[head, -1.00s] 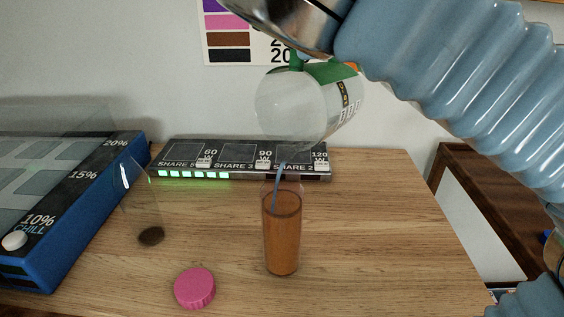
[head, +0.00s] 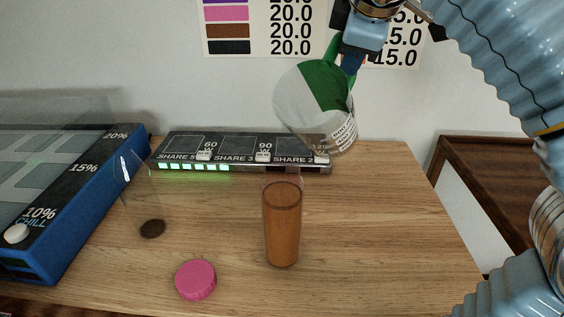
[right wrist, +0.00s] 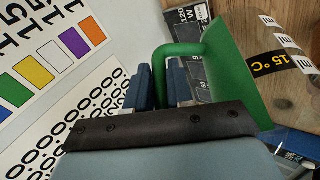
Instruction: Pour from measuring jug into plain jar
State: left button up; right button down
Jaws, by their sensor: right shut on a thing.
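The measuring jug (head: 300,105) is clear with a green handle side and printed markings. It is tilted in the air above and right of the plain jar (head: 283,230). The plain jar is a tall clear vessel, upright on the wood table, with orange-brown contents nearly up to its rim. No stream shows between jug and jar. My right gripper (head: 350,60) is shut on the jug's handle; in the right wrist view its blue fingers (right wrist: 158,85) are at the green handle (right wrist: 185,50). My left gripper is not in view.
A pink lid (head: 196,279) lies in front. A clear vessel with a dark bottom (head: 151,228) stands at left, beside a blue chiller box (head: 85,215). A dark panel with green lights (head: 215,167) lies behind the jar. The table's right side is clear.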

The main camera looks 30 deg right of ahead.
jog(key=w+d+f+m+g+y, duration=0.1)
jog(key=d+f+g+y, duration=0.1)
jog(key=f, duration=0.5)
jog(key=w+d+f+g+y, duration=0.1)
jog(key=w+d+f+y, duration=0.1)
jog(key=d+f+y, duration=0.2)
jog(key=shift+w+d+f+m+g+y, duration=0.2)
jog(key=shift+f+m+g+y, duration=0.25)
jog(key=shift+f, duration=1)
